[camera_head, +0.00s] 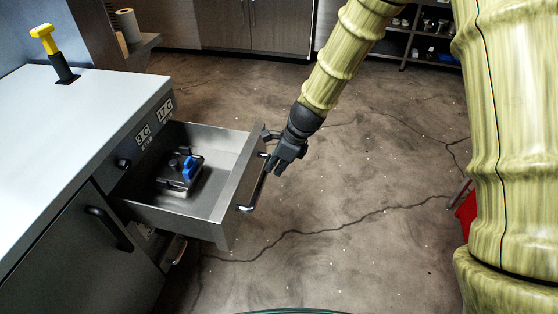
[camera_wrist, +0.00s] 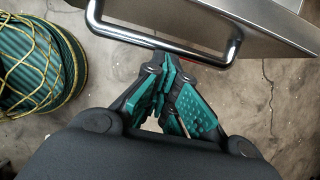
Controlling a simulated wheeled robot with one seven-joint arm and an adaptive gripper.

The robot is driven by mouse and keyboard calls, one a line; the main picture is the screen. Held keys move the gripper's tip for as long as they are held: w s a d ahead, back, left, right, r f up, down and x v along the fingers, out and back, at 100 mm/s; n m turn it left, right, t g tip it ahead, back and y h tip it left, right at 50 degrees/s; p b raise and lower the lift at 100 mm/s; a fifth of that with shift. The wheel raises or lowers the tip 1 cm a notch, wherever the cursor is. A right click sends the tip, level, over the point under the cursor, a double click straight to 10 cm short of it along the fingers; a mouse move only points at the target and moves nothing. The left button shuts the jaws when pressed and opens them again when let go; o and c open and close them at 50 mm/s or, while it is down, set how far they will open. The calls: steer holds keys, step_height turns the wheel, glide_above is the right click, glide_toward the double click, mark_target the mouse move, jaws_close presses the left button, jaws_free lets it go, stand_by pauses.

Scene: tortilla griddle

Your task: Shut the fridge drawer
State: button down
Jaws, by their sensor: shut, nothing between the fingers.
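The fridge drawer (camera_head: 226,186) stands pulled out from the dark counter unit, over the floor. Its front carries a curved metal handle (camera_head: 257,186), which also shows close up in the wrist view (camera_wrist: 165,43). My gripper (camera_head: 277,168) is at the outer side of the drawer front, by the far end of the handle. In the wrist view my gripper (camera_wrist: 172,75) has its green-padded fingers together, with the tips close to the handle bar. I cannot tell whether they touch it. Nothing is between the fingers.
A metal container with a blue handle (camera_head: 191,168) lies inside the drawer. The white countertop (camera_head: 80,110) bears a yellow-topped tool (camera_head: 45,40). A red object (camera_head: 466,212) stands at the right. A green, yellow-roped round thing (camera_wrist: 38,65) is at the left. The floor before the drawer is clear.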

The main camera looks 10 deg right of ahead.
mark_target(263, 180)
steer(key=a+f, duration=0.1)
steer(key=w+a+f, duration=0.1)
steer(key=a+f, duration=0.1)
steer(key=f, duration=0.1)
steer(key=shift+w+a, duration=0.35)
steer(key=shift+a, duration=0.05)
steer(key=shift+w+a, duration=0.25)
steer(key=shift+a, duration=0.35)
